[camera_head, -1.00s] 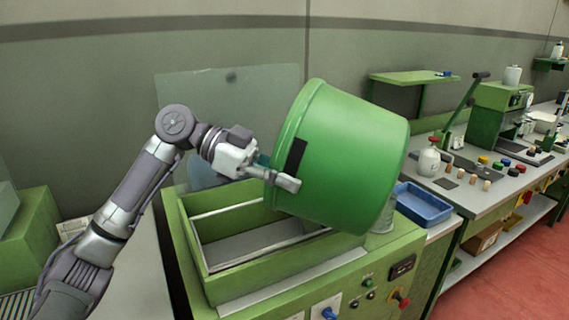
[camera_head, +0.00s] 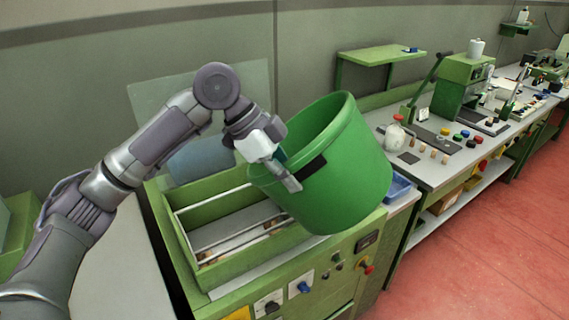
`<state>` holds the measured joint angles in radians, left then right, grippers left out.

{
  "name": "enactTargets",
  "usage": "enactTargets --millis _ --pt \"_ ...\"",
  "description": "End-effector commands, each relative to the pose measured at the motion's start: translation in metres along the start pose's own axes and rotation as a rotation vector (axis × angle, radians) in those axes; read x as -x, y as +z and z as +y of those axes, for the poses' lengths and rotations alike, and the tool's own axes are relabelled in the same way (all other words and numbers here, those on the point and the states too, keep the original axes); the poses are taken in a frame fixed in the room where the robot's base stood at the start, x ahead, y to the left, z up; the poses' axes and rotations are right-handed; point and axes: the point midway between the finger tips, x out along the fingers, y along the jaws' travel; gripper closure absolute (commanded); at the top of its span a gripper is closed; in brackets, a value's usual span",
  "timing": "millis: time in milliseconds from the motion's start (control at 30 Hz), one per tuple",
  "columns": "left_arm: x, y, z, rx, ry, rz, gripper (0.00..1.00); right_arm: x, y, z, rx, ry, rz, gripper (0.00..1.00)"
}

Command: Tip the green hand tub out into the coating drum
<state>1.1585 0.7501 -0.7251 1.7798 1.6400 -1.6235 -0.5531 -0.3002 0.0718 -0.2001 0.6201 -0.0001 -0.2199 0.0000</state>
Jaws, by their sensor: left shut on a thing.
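The green hand tub (camera_head: 345,180) hangs tilted in the air, its mouth facing up and left. My left gripper (camera_head: 284,170) is shut on its wall near the rim, beside a dark patch. What is inside the tub is hidden. Below and left of it is the open green box-shaped top of a machine, which I take for the coating drum (camera_head: 185,256). Rails cross its opening. A few small tan pieces, perhaps cork stoppers (camera_head: 207,256), show low inside it. The tub hides the right part of the opening. My right gripper is not in view.
A clear panel (camera_head: 150,105) stands behind the machine. The machine's front carries knobs and a red button (camera_head: 368,269). A blue tray (camera_head: 398,187) sits right of the tub. The bench beyond holds a white bottle (camera_head: 395,136), coloured caps and several corks. Red floor lies open at right.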

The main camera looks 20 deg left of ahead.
Motion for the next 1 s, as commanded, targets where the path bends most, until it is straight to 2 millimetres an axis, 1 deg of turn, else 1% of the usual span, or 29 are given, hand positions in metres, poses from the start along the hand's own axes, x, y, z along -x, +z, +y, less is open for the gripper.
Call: enactTargets --millis 33,267,567,700,733,800,900,1000 --pt "0.008 -0.007 -0.001 -0.005 -0.001 -0.018 1.0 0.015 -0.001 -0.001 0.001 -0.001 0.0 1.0" --pt "0.01 -0.014 -0.001 -0.011 0.003 -0.119 1.0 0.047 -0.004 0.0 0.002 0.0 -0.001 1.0" --pt "0.013 -0.024 -0.002 -0.019 0.007 -0.255 1.0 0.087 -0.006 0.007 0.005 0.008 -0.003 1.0" --pt "0.016 -0.033 -0.003 -0.029 0.01 -0.378 1.0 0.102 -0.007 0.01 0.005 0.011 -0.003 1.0" --pt "0.008 -0.028 -0.002 -0.033 0.016 -0.434 1.0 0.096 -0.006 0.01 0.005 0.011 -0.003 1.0" --pt "0.003 -0.022 -0.002 -0.036 0.019 -0.54 1.0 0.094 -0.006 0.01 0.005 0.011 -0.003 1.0" --pt "0.0 -0.018 -0.001 -0.039 0.023 -0.645 1.0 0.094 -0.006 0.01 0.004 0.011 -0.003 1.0" --pt "-0.001 -0.015 -0.001 -0.041 0.024 -0.701 1.0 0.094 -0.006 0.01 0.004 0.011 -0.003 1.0"
